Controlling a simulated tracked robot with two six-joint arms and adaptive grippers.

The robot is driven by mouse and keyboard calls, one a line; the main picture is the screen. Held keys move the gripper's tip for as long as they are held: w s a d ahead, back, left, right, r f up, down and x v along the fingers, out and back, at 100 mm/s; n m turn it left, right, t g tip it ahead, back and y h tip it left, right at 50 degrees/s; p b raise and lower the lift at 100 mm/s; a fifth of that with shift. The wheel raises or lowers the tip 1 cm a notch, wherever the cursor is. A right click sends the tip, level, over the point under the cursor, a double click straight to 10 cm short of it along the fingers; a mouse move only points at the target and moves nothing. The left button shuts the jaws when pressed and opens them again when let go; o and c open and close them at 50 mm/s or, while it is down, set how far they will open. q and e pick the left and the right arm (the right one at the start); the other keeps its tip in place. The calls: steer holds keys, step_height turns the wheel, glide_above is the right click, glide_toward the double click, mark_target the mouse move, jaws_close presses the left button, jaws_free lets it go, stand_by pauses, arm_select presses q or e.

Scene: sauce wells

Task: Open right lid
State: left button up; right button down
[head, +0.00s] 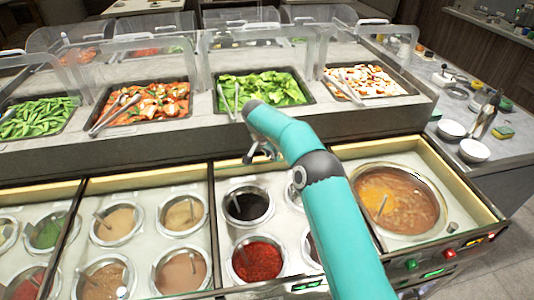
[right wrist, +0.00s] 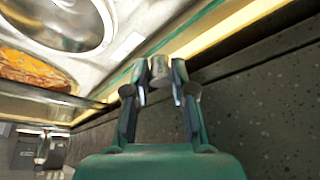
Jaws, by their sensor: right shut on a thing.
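My right arm reaches up across the head view from the bottom. Its right gripper (head: 262,153) is at the back edge of the wells, left of the soup well (head: 398,200). In the right wrist view, the right gripper (right wrist: 160,80) is shut on a small grey cylindrical knob (right wrist: 159,66) beside the pale yellow edge strip. The knob looks like a lid handle; the clear lid itself is hard to make out. The soup well holds orange-brown soup and a ladle, and its surface shows uncovered or under clear glass; I cannot tell which. My left gripper is not in view.
Several sauce wells (head: 120,222) stand left of my arm. A grey knob (head: 453,227) is at the soup well's front right corner. Food trays (head: 262,90) with tongs and clear guards stand behind. Bowls (head: 473,150) are on the right counter.

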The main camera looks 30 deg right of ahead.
steer(key=c, duration=0.9)
jaws_free()
steer(key=shift+c, duration=0.2)
steer(key=shift+r, duration=0.1)
steer(key=v, duration=1.2)
